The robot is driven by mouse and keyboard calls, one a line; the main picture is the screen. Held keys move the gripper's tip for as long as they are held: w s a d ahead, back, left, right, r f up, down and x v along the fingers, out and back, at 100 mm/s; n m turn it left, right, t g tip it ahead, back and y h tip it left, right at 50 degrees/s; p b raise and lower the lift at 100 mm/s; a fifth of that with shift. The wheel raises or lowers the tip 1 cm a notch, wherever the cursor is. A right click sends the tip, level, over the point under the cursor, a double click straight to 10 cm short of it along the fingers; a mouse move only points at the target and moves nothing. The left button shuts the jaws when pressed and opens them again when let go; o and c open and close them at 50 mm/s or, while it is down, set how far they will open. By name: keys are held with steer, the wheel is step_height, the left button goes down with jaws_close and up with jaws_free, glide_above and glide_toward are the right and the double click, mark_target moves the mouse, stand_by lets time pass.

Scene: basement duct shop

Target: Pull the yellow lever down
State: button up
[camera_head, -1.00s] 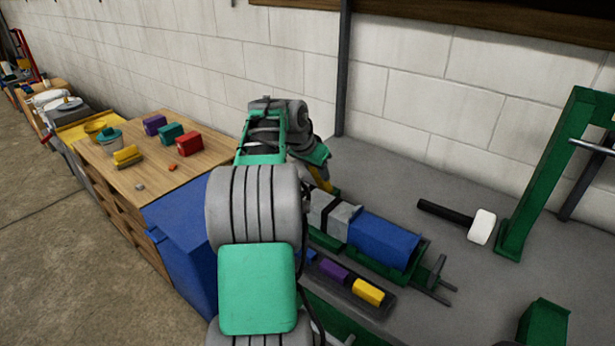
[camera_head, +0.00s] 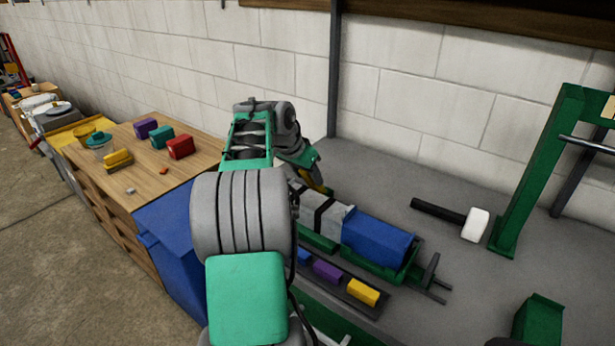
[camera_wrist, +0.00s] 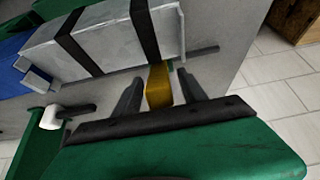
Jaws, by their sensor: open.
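The yellow lever (camera_wrist: 158,88) shows in the wrist view as a short yellow bar at the end of a grey box-like body with black straps (camera_wrist: 105,40). My gripper (camera_wrist: 159,80) is open, with one dark finger on each side of the lever. Gaps show between the fingers and the lever, so it is not clasped. In the head view, a small yellow part (camera_head: 318,187) shows beside my arm's end, at the left end of the strapped grey and blue machine (camera_head: 378,240). My fingers are hidden there by the arm.
A hammer with a white head (camera_head: 475,225) lies on the grey bench. A dark tray (camera_head: 368,308) with blue, purple and yellow blocks lies in front of the machine. A green frame (camera_head: 520,190) stands right. A wooden table (camera_head: 165,185) with several objects and a blue bin (camera_head: 180,235) are left.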

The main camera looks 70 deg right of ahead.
steer(key=v, duration=0.7)
